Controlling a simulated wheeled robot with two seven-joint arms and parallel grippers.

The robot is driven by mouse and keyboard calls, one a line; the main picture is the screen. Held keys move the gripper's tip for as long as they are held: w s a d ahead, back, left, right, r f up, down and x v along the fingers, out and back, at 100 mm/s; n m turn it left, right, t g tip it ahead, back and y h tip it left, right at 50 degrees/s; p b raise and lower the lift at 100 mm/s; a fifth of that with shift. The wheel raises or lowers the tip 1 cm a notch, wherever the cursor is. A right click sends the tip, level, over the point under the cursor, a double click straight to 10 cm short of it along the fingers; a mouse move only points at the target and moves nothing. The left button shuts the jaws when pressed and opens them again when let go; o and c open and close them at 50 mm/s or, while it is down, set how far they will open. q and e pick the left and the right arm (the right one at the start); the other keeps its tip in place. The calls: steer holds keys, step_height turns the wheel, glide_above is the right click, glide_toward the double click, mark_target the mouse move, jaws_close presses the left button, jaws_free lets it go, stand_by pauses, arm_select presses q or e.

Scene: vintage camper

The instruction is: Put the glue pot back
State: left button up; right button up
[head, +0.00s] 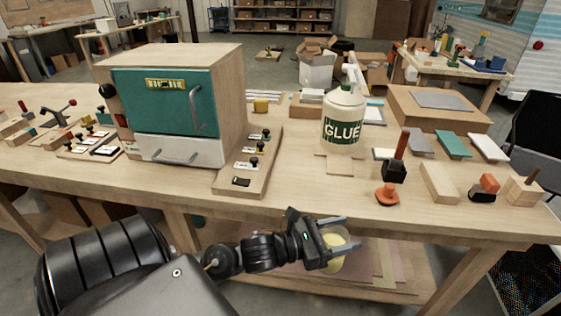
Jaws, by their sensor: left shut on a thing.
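My left gripper (343,234) is in front of the workbench's front edge, below the tabletop. It is shut on a small round pot (335,263) with pale yellow in it, which I take to be the glue pot. The fingers and the gripper body partly cover the pot. A large white bottle (343,113) with a green GLUE label stands upright on the bench behind, apart from the gripper. A thin wooden board (340,166) lies in front of the bottle. My right gripper is not in view.
A wooden cabinet (229,91) with a teal door stands on the workbench (310,196) at left. A board with black knobs (262,168) lies beside it. A lower shelf (400,275) holds flat sheets.

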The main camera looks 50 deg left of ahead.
arm_select(q)
steer(key=shift+w+r, duration=0.15)
steer(key=shift+r, duration=0.15)
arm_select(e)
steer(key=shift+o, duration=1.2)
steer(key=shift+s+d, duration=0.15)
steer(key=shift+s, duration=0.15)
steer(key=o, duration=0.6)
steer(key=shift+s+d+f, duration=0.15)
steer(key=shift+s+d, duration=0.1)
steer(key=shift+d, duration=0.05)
arm_select(q)
steer(key=w+r, duration=0.8)
steer(key=r, duration=0.5)
steer(key=w+a+r+n+t+y, duration=0.2)
steer(key=w+a+r+n+y, duration=0.3)
steer(key=a+y, duration=0.4)
steer(key=shift+w+a+r+n+b, duration=0.2)
steer(key=shift+w+r+n+b, duration=0.15)
steer(key=shift+w+n+b, duration=0.15)
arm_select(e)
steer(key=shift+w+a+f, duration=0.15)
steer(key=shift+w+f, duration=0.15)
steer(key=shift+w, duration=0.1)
